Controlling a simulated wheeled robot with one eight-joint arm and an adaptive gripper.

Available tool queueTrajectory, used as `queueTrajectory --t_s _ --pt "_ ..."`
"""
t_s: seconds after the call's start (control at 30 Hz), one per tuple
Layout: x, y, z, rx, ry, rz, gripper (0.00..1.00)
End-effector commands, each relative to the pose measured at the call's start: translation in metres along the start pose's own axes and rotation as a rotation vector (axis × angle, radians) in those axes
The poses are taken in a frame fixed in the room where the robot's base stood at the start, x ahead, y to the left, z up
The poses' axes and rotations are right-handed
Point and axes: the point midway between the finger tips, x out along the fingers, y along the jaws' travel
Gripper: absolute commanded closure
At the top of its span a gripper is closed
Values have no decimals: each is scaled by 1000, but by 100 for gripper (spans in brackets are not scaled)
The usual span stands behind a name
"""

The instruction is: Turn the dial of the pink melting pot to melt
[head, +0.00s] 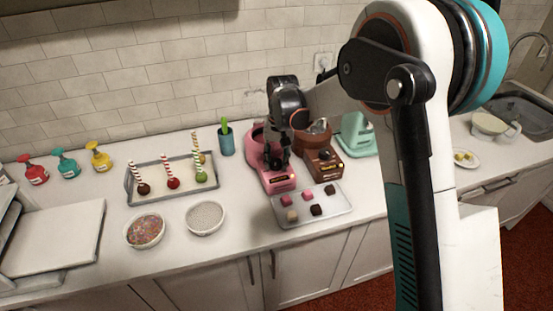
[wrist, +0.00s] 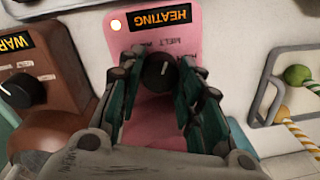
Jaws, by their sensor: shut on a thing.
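The pink melting pot (head: 282,183) stands on the counter in the head view, partly hidden by my gripper (head: 276,160). In the wrist view its pink front panel (wrist: 200,32) appears upside down. The label on it reads HEATING (wrist: 162,18), with a lit round light (wrist: 116,25) beside it and the word MELT printed below. The black dial (wrist: 158,74) has a white pointer line and sits between the two fingertips of my gripper, which is shut on it.
A brown melting pot (head: 325,163) stands close on the right, with a mint-green one (head: 357,138) behind. A tray (head: 335,207) of several small cubes lies just in front. A cake-pop tray (head: 130,190) and two bowls (head: 145,243) (head: 205,232) are left.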

Motion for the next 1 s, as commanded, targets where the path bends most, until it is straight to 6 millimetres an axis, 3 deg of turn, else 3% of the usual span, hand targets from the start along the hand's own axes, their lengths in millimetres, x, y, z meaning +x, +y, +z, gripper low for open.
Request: queueTrajectory --t_s 0.17,0.2,0.27,0.67,0.83,1.0 --pt "1 0 1 -1 -2 0 91" --pt "1 0 1 -1 -2 0 60" --pt "1 0 1 -1 -2 0 47" --pt "-3 0 0 -2 -1 0 46" --pt "-24 0 0 -1 -1 0 46" --pt "-59 0 1 -2 -1 0 46"
